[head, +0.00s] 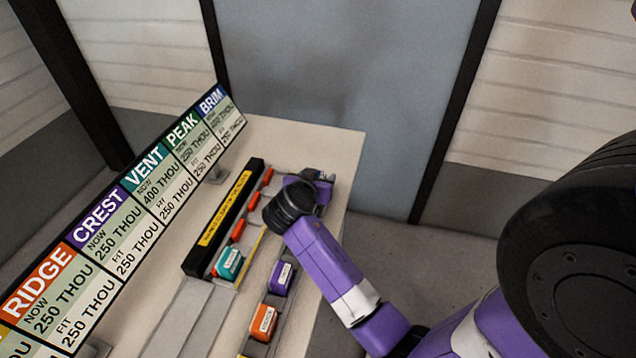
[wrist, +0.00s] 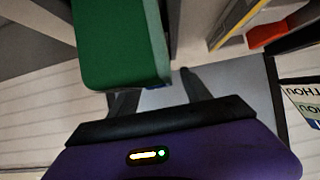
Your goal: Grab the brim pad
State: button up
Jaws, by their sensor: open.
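My gripper (head: 318,178) is at the far right end of the bench, partly hidden behind my own wrist. In the wrist view my gripper (wrist: 156,88) has its two dark fingers spread apart. A green block (wrist: 122,45) fills the upper left there, close to the camera and covering part of the space by the fingers. A thin dark-blue edge shows just below it. No blue brim pad shows clearly in either view; a small bluish patch by my gripper in the head view is too small to identify.
A teal pad (head: 229,264), a purple pad (head: 281,279) and an orange pad (head: 264,322) sit along the bench (head: 318,143). A black rail (head: 213,226) with a yellow strip and a long sign board (head: 98,236) stand to their left.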

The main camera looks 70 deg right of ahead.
jog(key=shift+d, duration=0.1)
jog(key=shift+c, duration=0.3)
grip_shut()
